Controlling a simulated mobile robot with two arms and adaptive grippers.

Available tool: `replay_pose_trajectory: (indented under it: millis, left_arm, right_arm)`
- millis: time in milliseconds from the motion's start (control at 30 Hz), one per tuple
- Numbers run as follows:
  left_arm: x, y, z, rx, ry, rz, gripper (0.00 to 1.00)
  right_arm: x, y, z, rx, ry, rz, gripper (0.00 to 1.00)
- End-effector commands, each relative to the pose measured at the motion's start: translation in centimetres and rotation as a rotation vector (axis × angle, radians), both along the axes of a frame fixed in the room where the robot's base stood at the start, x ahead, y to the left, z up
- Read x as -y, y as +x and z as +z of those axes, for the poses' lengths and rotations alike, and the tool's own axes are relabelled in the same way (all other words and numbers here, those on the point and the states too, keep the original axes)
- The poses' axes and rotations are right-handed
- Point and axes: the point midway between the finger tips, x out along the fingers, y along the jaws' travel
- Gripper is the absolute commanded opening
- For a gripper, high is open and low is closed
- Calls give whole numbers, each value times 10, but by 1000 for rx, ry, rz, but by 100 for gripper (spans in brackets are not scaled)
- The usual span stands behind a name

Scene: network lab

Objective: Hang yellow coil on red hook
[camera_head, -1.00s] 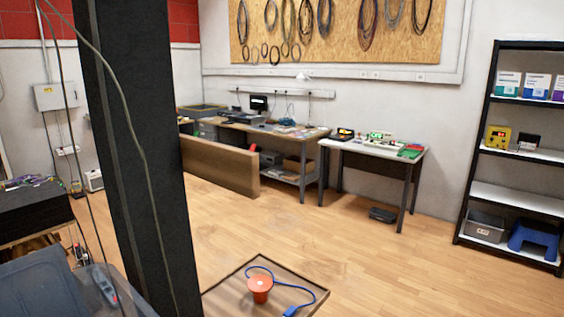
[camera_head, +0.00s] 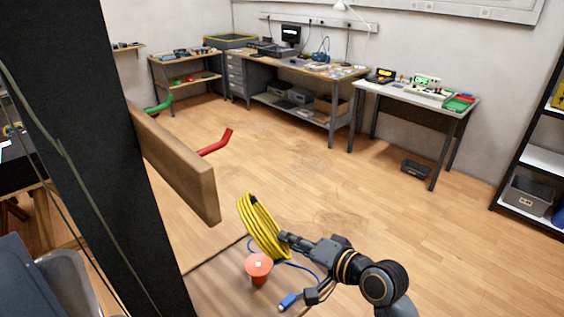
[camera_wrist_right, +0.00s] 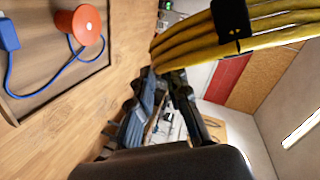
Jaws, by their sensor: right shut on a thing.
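The yellow coil (camera_head: 258,226) is in the head view at lower middle, hanging in the air as a tilted ring. My right gripper (camera_head: 286,241) is shut on its right side. In the right wrist view the coil (camera_wrist_right: 270,27), with a black band round it, lies beyond my fingers (camera_wrist_right: 163,76). The red hook (camera_head: 216,143) sticks out from the far side of a wooden beam, up and left of the coil and clearly apart from it. The hook's base is hidden behind the beam. My left gripper is out of view.
The wooden beam (camera_head: 178,165) stands between a dark post (camera_head: 95,150) and the coil. A green hook (camera_head: 159,106) is farther along it. Below the coil are an orange object (camera_head: 259,266) and a blue cable (camera_head: 290,301). The floor behind is open.

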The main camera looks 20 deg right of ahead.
Motion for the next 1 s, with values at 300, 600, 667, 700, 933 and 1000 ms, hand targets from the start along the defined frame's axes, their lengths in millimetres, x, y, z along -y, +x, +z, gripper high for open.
replay_pose_trajectory:
  millis: [300,600,667,700,933,1000]
  left_arm:
    - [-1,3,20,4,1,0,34]
    - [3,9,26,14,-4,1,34]
    - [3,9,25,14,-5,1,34]
    - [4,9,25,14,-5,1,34]
    - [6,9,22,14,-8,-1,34]
    - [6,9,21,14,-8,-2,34]
  right_arm:
    - [-16,20,135,-44,395,248,0]
    - [-19,12,188,-103,507,366,0]
    - [-20,11,190,-107,512,371,0]
    - [-21,10,191,-108,513,373,0]
    - [-31,6,189,-108,513,373,0]
    - [-35,5,188,-108,513,374,0]
